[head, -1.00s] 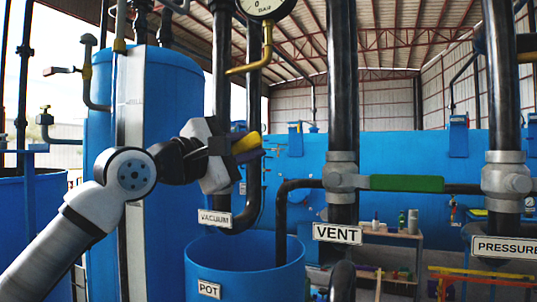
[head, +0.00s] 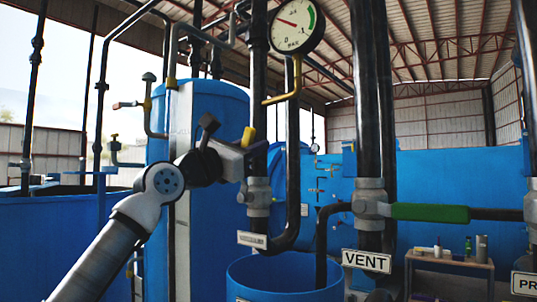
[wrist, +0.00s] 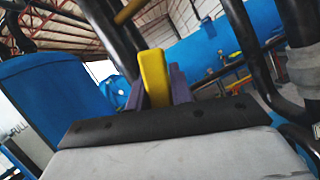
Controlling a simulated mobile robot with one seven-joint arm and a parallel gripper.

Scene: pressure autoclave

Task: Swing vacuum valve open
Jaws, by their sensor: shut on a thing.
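The yellow handle (head: 249,136) shows at the end of my gripper (head: 250,150) in the head view. In the wrist view the yellow handle (wrist: 154,76) stands between the two purple fingers of my gripper (wrist: 157,92), which are shut on it. The grey vacuum valve body (head: 257,195) is on the black vertical pipe, just below my gripper. The vacuum label (head: 252,240) hangs under it, partly edge-on. Where the handle joins the valve is hidden by my gripper.
A gauge (head: 296,25) and its yellow bent pipe (head: 283,95) are above and right of my gripper. The green-handled vent valve (head: 430,213) and its label (head: 366,261) are to the right. A blue pot (head: 275,280) stands below, and a blue tank (head: 215,110) behind.

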